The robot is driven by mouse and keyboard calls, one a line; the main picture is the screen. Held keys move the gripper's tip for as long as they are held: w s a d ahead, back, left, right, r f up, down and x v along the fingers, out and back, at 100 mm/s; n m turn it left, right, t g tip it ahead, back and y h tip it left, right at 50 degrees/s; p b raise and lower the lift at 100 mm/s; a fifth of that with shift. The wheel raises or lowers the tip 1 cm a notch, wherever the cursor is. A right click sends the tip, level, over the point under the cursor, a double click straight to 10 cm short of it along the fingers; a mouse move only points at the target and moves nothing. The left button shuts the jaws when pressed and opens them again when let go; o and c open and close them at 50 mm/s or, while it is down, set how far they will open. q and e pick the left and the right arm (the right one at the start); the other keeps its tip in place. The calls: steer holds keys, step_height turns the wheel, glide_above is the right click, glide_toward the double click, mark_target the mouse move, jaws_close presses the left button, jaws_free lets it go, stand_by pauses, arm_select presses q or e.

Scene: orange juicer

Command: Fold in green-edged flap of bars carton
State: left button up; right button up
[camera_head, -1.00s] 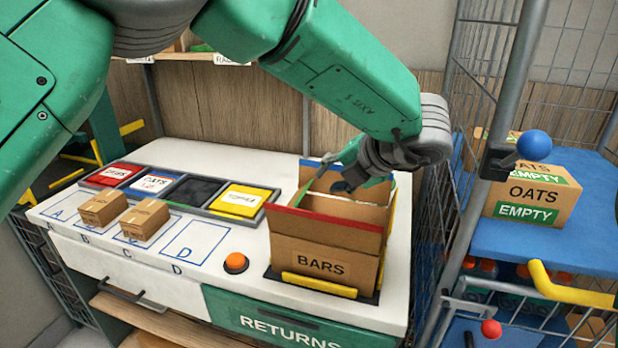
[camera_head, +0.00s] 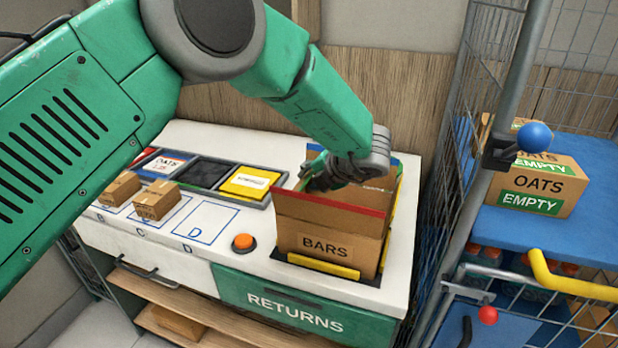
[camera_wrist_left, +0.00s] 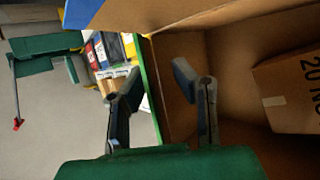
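The open brown bars carton (camera_head: 325,243) stands on the right end of the white counter, with red-, yellow- and blue-edged flaps up. My left gripper (camera_head: 318,178) is at the carton's left side and hides most of that side in the head view. In the left wrist view, the green-edged flap (camera_wrist_left: 150,85) stands up between the two spread fingers of my left gripper (camera_wrist_left: 158,88). One finger is outside the carton and the other over its inside. Contact with the flap is not clear. A small carton (camera_wrist_left: 290,92) lies inside. My right gripper is out of view.
The carton sits in a black holder with a yellow front bar (camera_head: 323,267). An orange button (camera_head: 243,242) and small boxes (camera_head: 157,200) are to its left. A wire cage with a grey post (camera_head: 480,190) rises close on the right.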

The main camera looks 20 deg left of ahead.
arm_select(q)
steer(key=shift+a, duration=0.2)
steer(key=shift+a+f, duration=0.1)
steer(key=shift+a, duration=0.2)
jaws_close()
steer(key=shift+a, duration=0.5)
steer(key=shift+d+f+y+b, duration=0.25)
steer(key=shift+f+y+b, duration=0.05)
steer(key=shift+f+b, duration=0.15)
steer(key=shift+d+r+m+t+y+b, duration=0.1)
steer(key=shift+d+m+t+y+b, duration=0.35)
steer(key=shift+y+b, duration=0.35)
jaws_free()
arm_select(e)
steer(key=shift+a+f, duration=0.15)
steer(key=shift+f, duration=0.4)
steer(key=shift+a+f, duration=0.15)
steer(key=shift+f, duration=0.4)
arm_select(q)
steer(key=shift+d, duration=0.1)
